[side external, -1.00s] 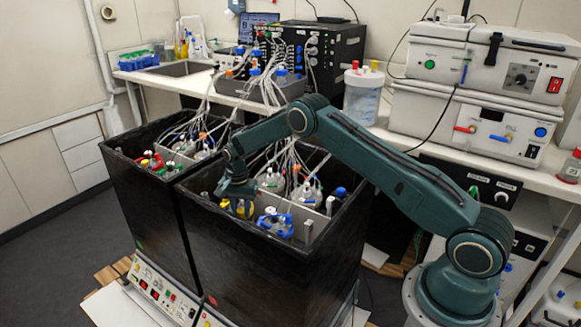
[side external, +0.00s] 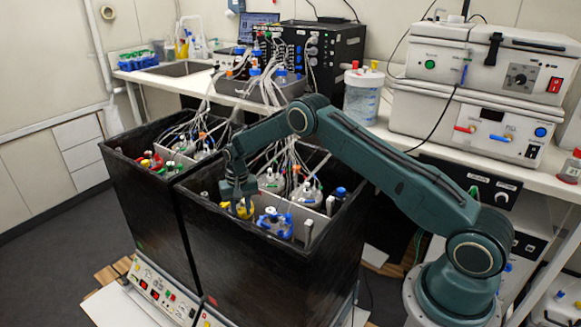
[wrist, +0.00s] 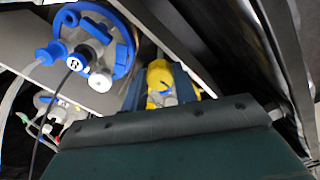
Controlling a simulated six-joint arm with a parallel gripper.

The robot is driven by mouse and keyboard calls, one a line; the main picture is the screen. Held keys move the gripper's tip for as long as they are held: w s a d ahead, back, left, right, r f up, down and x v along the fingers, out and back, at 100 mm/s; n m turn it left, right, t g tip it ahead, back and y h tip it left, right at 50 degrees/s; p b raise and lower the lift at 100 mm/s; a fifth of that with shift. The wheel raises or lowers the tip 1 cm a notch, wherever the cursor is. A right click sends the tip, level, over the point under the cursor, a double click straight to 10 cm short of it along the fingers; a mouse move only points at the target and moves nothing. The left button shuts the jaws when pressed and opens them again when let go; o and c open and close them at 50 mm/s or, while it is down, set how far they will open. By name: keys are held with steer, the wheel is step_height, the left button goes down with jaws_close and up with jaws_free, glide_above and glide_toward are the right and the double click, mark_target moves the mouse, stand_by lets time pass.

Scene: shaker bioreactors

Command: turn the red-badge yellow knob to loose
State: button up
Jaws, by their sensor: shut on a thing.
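The yellow knob (side external: 244,212) sits inside the front right black box, near its front wall. My gripper (side external: 239,207) points down into the box and is shut on the yellow knob. In the wrist view the yellow knob (wrist: 159,76) shows between my two dark fingers (wrist: 160,88), with a grey fitting on its top. My fingers and wrist hide part of the knob. I cannot make out a red badge on it.
A blue-capped vessel (side external: 274,222) stands just right of my gripper; in the wrist view its blue ring (wrist: 122,45) is at upper left. The black box wall (side external: 265,250) is close in front. White tubes hang behind.

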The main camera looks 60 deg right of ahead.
steer(key=n, duration=0.4)
steer(key=shift+n, duration=0.3)
steer(key=n, duration=0.3)
steer(key=shift+n, duration=0.4)
steer(key=n, duration=0.4)
steer(key=shift+d, duration=0.1)
steer(key=n, duration=0.4)
steer(key=shift+n, duration=0.3)
steer(key=o, duration=1)
steer(key=shift+c, duration=0.2)
steer(key=shift+r, duration=0.1)
step_height(320, 180, up, 14)
